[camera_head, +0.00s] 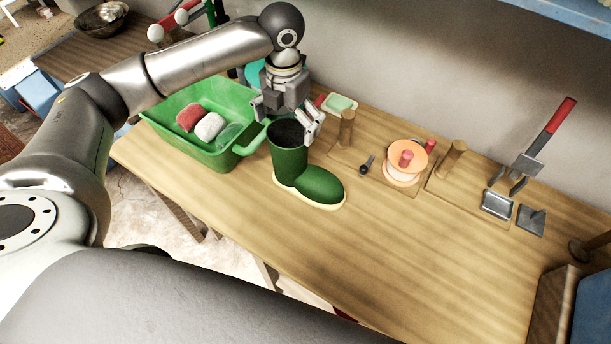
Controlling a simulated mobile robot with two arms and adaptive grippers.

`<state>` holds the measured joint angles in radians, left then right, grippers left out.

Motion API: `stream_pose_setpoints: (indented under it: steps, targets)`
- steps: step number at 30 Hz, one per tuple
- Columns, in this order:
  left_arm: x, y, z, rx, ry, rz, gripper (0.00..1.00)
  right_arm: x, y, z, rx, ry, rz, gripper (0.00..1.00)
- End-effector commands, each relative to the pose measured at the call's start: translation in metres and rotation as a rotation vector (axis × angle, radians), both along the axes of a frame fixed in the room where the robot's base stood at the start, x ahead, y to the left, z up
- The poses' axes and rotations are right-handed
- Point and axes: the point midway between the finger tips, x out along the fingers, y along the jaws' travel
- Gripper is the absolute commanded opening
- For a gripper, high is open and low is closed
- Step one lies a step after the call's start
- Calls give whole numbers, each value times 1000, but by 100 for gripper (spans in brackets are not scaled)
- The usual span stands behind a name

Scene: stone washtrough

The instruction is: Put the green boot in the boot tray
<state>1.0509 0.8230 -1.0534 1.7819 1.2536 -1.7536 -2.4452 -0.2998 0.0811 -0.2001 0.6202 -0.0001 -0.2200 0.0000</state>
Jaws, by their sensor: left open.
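The green boot (318,185) stands upright on the wooden worktop, its toe toward the right and a pale sole edge showing. My left gripper (286,122) is open and points down at the top of the boot shaft. Its fingers are at the dark boot opening; I cannot tell whether they touch the rim. A green tub (240,151), the tray-like container nearest the boot, stands just left of it. It holds a red, a white and a green soft-looking item. I cannot tell for certain that it is the boot tray. My right gripper is not in view.
Right of the boot are wooden pegs (347,128), orange-and-cream rings (405,160), small grey metal trays (497,204) and a red-handled tool (548,140) by the wall. A metal bowl (102,18) is at the far left. The front middle worktop is clear.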

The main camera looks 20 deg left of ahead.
Motion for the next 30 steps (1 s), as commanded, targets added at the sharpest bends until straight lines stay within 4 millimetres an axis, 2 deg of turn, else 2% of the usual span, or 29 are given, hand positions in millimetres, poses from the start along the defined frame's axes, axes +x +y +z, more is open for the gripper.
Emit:
stream_pose_setpoints:
  steps: [3, 8, 13, 18, 26, 30]
  targets:
    - [0, 0, -15, -1, 2, 2, 100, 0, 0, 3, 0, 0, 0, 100]
    - [-1, 0, -26, 0, 2, 1, 100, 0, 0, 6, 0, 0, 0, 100]
    - [-5, -1, -49, 1, 5, 2, 100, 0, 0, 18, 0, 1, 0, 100]
    - [-5, -1, -70, 0, 1, 2, 100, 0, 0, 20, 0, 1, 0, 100]
    - [-4, -1, -74, 0, -1, 1, 100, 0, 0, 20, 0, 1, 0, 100]
    - [-4, -1, -74, 0, -1, 2, 85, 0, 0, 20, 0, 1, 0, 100]
